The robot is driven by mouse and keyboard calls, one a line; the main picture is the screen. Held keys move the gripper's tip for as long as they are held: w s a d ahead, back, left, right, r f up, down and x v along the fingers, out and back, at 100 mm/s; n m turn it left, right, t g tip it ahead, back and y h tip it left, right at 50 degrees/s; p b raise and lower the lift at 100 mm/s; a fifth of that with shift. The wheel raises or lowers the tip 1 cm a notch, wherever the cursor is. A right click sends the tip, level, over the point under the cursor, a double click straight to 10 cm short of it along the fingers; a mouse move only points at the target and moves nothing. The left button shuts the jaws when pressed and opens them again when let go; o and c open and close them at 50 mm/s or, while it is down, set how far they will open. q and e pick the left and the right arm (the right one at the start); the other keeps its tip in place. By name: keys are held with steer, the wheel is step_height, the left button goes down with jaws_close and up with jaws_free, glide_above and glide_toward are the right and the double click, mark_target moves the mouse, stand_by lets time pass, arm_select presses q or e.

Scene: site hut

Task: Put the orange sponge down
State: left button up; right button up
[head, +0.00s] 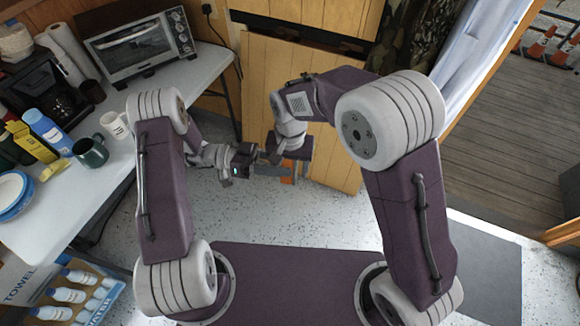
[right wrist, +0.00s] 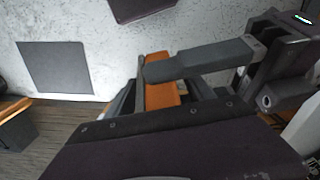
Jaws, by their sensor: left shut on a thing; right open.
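The orange sponge (head: 288,179) is up off the floor in front of the wooden panel, partly hidden by both grippers. My left gripper (head: 271,169) reaches in from the left and is shut on it. In the right wrist view the orange sponge (right wrist: 162,96) shows with a grey finger of my left gripper (right wrist: 149,72) across it. My right gripper (head: 298,168) is at the sponge from above, with its jaws open. Whether its fingers touch the sponge is hidden.
A white table (head: 96,183) at left holds a toaster oven (head: 140,47), a coffee maker (head: 45,98), a dark green mug (head: 91,151), a white mug (head: 115,125), bottles and blue-rimmed plates (head: 14,193). A box of bottles (head: 62,290) stands below. Speckled floor (head: 230,215) is clear.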

steer(key=shift+c, duration=0.3)
steer(key=c, duration=1)
arm_select(q)
steer(key=o, duration=0.9)
arm_select(e)
jaws_close()
arm_select(q)
steer(key=o, duration=0.5)
steer(key=shift+a, duration=0.1)
